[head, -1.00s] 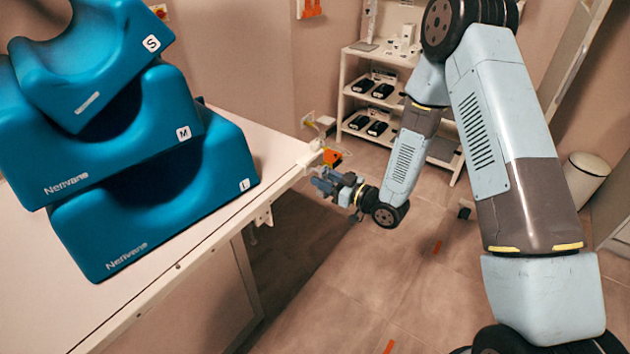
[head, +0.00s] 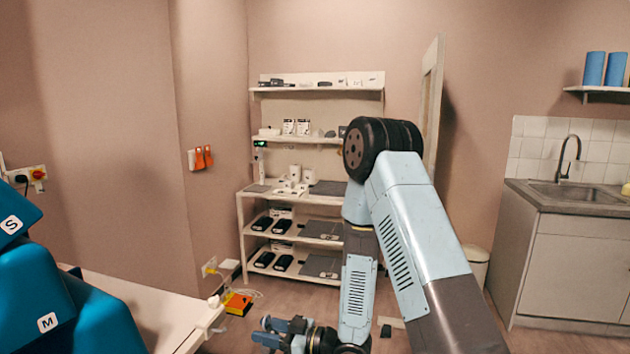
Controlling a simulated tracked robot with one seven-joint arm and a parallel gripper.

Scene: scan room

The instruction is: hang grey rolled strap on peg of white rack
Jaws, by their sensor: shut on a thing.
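My gripper (head: 268,336) is low in the head view, just right of the table corner and above the floor. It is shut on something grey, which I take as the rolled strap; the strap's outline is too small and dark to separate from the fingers. The white rack (head: 241,228) stands against the back wall, beyond my gripper and apart from it. It has several shelves with dark cases and small white items. I cannot make out a peg on it. My arm hides part of its right side.
The white table (head: 160,308) with stacked blue cushions (head: 85,320) is at left. An orange item (head: 238,305) with a yellow cable lies beyond its corner. A sink cabinet (head: 575,265) is at right, with a white bin (head: 474,264) beside it. Some floor is open before the rack.

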